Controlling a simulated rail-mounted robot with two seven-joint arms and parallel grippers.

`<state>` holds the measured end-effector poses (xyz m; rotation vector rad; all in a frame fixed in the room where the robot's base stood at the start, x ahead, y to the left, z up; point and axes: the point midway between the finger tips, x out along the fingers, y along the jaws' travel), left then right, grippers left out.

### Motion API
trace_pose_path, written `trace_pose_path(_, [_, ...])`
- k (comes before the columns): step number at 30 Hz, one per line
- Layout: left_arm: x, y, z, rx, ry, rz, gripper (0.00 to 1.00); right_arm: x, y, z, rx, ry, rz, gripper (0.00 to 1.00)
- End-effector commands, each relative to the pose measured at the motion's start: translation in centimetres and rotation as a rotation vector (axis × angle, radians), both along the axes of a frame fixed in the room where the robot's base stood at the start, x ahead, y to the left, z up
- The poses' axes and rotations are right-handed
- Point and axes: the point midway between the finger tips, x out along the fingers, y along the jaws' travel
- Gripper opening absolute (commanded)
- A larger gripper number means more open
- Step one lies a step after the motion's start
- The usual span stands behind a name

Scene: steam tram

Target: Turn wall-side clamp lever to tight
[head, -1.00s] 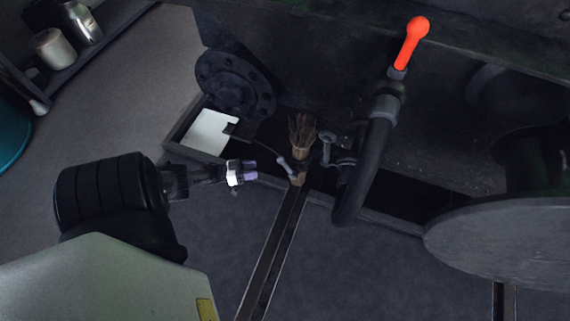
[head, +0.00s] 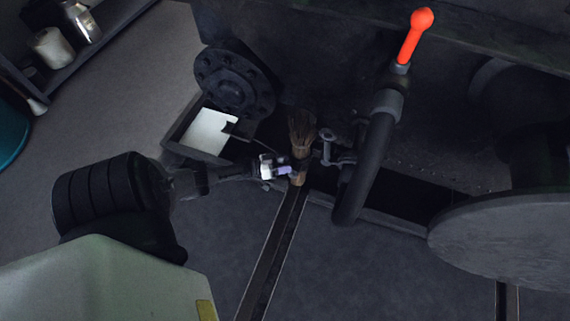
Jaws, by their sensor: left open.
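A small grey clamp fitting (head: 329,138) with a short bar sits between the brush-like bundle and the dark pipe, under the vehicle's end. I cannot tell whether it is the wall-side clamp lever. My left gripper (head: 287,170) is open, its pale jaws at the lower part of the bundle. Its fingers cover the spot where a thin grey lever showed earlier, so that lever is mostly hidden and contact cannot be judged. My right gripper is not in view.
The brush-like bundle (head: 301,128) stands at the rail (head: 273,251). A dark pipe (head: 372,150) with a red handle (head: 415,36) is to the right. A round buffer (head: 510,245) is at the lower right. An open tray (head: 174,140) holds a white sheet (head: 211,131).

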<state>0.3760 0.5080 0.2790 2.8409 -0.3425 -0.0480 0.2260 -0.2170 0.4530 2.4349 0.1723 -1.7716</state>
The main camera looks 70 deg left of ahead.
Motion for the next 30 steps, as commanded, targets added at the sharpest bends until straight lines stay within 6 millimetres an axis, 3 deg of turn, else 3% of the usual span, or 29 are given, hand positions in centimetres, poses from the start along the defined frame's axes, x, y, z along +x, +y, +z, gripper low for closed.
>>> trace_pose_path(11, [0.29, -0.1, 0.01, 0.0, 0.0, -0.001, 0.48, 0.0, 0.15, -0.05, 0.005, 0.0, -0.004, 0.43])
trace_pose_path(26, [0.28, -0.08, 0.02, 0.0, 0.0, -0.001, 0.0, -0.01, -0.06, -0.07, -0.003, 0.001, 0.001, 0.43])
trace_pose_path(30, [0.29, -0.08, 0.05, 0.0, -0.001, -0.001, 0.0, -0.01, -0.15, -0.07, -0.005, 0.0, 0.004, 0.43])
